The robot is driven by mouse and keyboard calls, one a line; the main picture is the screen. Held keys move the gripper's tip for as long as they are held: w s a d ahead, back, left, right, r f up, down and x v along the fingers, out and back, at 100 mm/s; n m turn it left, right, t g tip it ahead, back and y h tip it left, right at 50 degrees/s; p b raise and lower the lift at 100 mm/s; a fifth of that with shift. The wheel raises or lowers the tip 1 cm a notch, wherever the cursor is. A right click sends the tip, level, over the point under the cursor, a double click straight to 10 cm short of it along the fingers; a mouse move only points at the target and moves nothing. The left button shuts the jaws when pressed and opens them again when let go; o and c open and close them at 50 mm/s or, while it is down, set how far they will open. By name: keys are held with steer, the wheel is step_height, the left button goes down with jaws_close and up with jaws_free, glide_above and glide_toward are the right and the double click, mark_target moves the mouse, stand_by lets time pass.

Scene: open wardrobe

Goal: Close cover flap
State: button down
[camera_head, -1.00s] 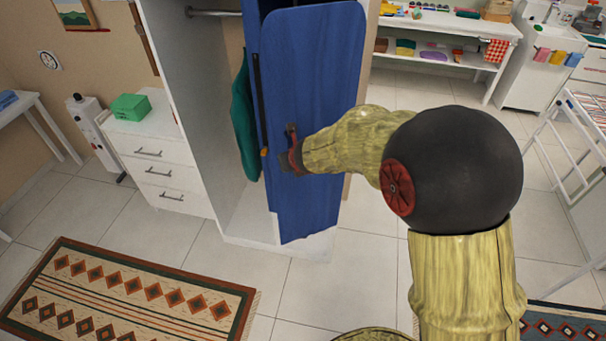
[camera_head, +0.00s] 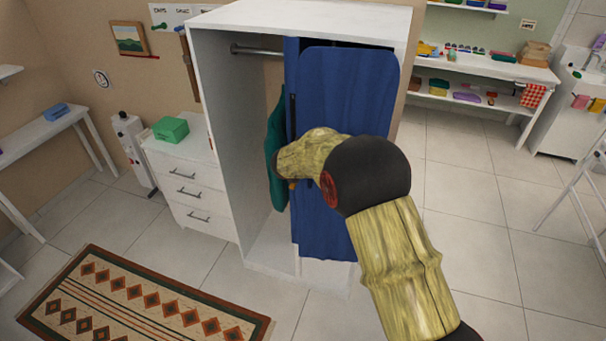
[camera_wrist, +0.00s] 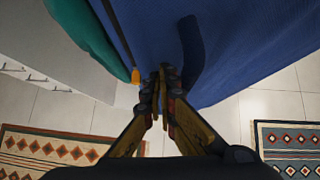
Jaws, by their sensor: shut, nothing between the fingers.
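A tall blue panel with rounded corners, which looks like the cover flap (camera_head: 345,90), hangs upright at the right side of the open white wardrobe (camera_head: 225,110). A second blue piece (camera_head: 291,80) with a dark vertical strip shows along its left edge. In the wrist view the blue surface (camera_wrist: 240,50) fills the upper part. My gripper (camera_wrist: 162,72) is shut and empty, with its fingertips close to the blue surface; I cannot tell whether they touch it. In the head view my arm hides the gripper and the middle of the flap.
A teal garment (camera_head: 276,150) hangs just left of the flap, under the rail (camera_head: 255,51). A white drawer unit (camera_head: 190,190) with a green box (camera_head: 171,130) stands left of the wardrobe. A patterned rug (camera_head: 140,305) lies in front.

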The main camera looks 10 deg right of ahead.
steer(key=shift+w+d, duration=0.1)
steer(key=shift+w, duration=0.3)
steer(key=shift+w+m+p, duration=0.3)
steer(key=shift+w, duration=0.05)
stand_by(0.5)
steer(key=shift+s, duration=0.1)
stand_by(0.3)
